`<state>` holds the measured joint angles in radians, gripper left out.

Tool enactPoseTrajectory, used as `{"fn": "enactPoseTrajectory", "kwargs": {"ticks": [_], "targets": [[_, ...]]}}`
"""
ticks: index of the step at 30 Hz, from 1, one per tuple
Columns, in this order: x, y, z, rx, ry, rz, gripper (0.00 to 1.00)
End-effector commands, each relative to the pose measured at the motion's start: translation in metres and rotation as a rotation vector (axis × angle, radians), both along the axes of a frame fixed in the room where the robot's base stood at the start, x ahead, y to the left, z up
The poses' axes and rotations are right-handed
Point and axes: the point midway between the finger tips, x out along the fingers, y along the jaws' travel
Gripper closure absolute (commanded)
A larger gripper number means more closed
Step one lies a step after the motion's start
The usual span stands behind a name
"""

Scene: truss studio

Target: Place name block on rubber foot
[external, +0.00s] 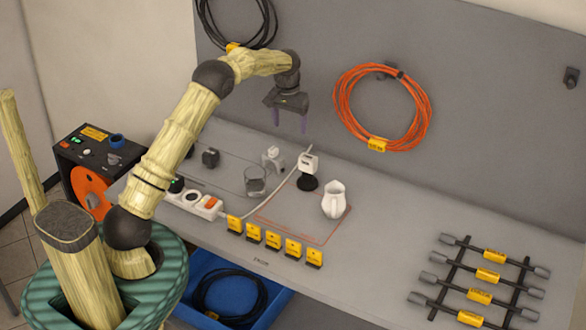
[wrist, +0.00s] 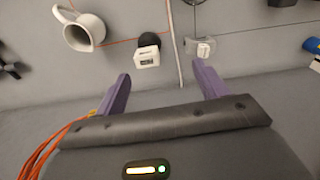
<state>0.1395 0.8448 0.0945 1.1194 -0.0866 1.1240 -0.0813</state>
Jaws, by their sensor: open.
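A small white block with a dark label (external: 308,163), which I take as the name block, stands on the grey bench; its lettering is too small to read. It also shows in the wrist view (wrist: 147,57). A round black disc (external: 308,184), which looks like the rubber foot, lies right by it on the bench side away from the wall. In the wrist view the disc (wrist: 150,39) is partly hidden behind the block; I cannot tell whether they touch. My gripper (external: 289,119) is open and empty, above and behind the block. Its purple fingers (wrist: 162,75) are spread in the wrist view.
A white jug (external: 334,201) stands right of the disc on a red-outlined area. A white plug (external: 272,157), a glass (external: 256,180) and a white cable lie left. Several yellow tags (external: 272,240) line the front. An orange cable coil (external: 381,108) hangs on the wall.

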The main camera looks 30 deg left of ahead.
Motion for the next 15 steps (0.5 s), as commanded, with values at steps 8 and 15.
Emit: {"fn": "enactPoseTrajectory", "kwargs": {"ticks": [8, 15], "targets": [[-0.069, 0.026, 0.021, -0.006, -0.048, 0.01, 0.28], [-0.145, 0.043, 0.027, -0.003, -0.091, 0.005, 0.28]]}}
